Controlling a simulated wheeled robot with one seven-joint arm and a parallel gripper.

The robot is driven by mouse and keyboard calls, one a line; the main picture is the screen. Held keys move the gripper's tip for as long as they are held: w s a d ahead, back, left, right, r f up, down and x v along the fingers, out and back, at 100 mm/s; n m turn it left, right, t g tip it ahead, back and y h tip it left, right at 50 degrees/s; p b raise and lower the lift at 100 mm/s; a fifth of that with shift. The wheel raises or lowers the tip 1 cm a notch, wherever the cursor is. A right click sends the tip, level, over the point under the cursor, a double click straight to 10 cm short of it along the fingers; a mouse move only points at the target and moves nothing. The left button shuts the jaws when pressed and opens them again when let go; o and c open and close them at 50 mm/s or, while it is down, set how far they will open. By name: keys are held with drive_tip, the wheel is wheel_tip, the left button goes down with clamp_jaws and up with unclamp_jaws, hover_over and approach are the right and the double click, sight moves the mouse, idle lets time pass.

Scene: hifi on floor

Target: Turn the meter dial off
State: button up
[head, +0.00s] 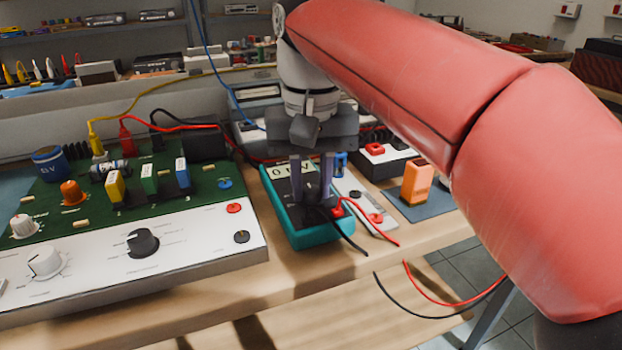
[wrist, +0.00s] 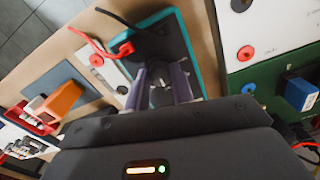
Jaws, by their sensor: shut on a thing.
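The meter (head: 322,239) is a teal-cased box lying on the bench in the middle of the head view, with a pale display at its far end. It also shows in the wrist view (wrist: 196,62). My gripper (head: 312,190) points down over the meter's dark face, its two fingers at the dial. In the wrist view my gripper (wrist: 161,92) is shut on the dial (wrist: 160,96), a small dark knob mostly hidden between the fingers. The dial's pointer setting cannot be read. Red and black leads plug into the meter's near end.
A green and white circuit panel (head: 205,235) with knobs and coloured blocks stands close on the left. An orange block (head: 417,183) on a dark mat lies to the right. Loose red and black leads (head: 370,222) hang over the bench's front edge.

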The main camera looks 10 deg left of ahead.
sight(311, 189)
drive_tip(key=n, duration=0.4)
drive_tip(key=shift+n, duration=0.3)
drive_tip(key=n, duration=0.4)
drive_tip(key=shift+n, duration=0.3)
drive_tip(key=n, duration=0.4)
drive_tip(key=shift+n, duration=2.5)
drive_tip(key=o, duration=1)
drive_tip(key=shift+r, duration=3.95)
